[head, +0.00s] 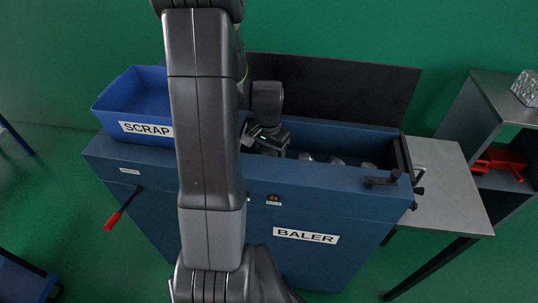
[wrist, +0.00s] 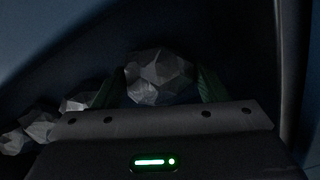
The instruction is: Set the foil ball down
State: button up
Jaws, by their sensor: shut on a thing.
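My gripper (head: 270,148) reaches down into the open chamber of the blue baler (head: 330,131). In the wrist view my gripper (wrist: 160,88) is shut on a grey, faceted foil ball (wrist: 158,72), one finger on each side of it. In the head view my arm and gripper hide the held ball. Whether it touches the chamber floor cannot be told. Several other foil balls (wrist: 40,131) lie at the left in the wrist view. Some foil balls (head: 336,161) also show in the chamber, right of my gripper, in the head view.
A blue SCRAP bin (head: 118,101) stands on the baler's left end. The dark lid (head: 345,85) stands open behind the chamber. A latch handle (head: 382,181) is at the right end. A grey side table (head: 450,190) and a shelf with a foil block (head: 525,88) stand at the right.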

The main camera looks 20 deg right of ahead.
jog(key=shift+f, duration=0.25)
jog(key=shift+f, duration=0.2)
jog(key=o, duration=1)
jog(key=shift+r, duration=0.1)
notch_tip(320, 180, up, 12)
jog(key=shift+r, duration=0.15)
